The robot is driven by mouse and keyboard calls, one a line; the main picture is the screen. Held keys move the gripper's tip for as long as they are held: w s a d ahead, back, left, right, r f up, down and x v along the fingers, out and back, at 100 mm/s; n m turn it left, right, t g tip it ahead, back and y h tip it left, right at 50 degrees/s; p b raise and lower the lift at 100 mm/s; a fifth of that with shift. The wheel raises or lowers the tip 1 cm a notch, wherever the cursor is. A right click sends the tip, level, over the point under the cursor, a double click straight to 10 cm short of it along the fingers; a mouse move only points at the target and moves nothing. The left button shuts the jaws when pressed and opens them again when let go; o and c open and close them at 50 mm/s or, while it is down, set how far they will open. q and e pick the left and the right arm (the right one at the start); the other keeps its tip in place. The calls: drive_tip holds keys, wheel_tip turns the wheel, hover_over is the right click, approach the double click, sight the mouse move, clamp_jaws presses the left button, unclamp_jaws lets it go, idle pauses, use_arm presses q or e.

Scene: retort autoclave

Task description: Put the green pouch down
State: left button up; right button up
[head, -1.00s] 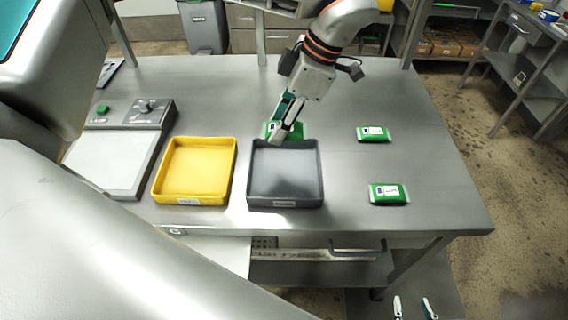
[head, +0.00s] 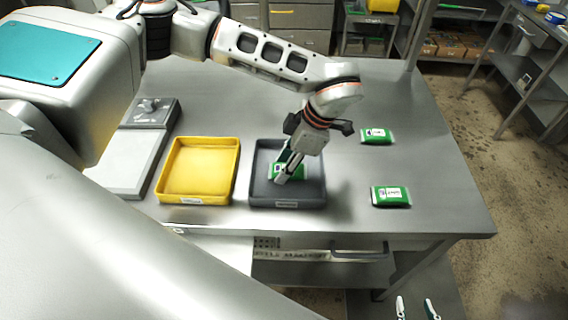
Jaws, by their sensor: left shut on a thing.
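The held green pouch (head: 300,172) is inside the outline of the grey tray (head: 258,190), partly hidden by the fingers. My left gripper (head: 287,168) is shut on this pouch and points down from the upper right. I cannot tell whether the pouch touches the tray floor. Two other green pouches with white labels lie on the table to the right, one farther back (head: 377,136) and one nearer (head: 391,196). My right gripper (head: 416,308) shows only its two separated fingertips at the bottom edge, open and empty, low in front of the table.
An empty yellow tray (head: 198,142) stands just left of the grey tray. A grey scale-like device (head: 125,165) sits farther left. The steel table (head: 440,185) is bare around the two right pouches.

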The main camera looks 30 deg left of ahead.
sight(303, 170)
use_arm(q)
drive_tip(key=shift+f, duration=0.1)
drive_tip(key=o, duration=1.2)
drive_tip(key=v, duration=1.2)
drive_tip(key=shift+b, duration=0.45)
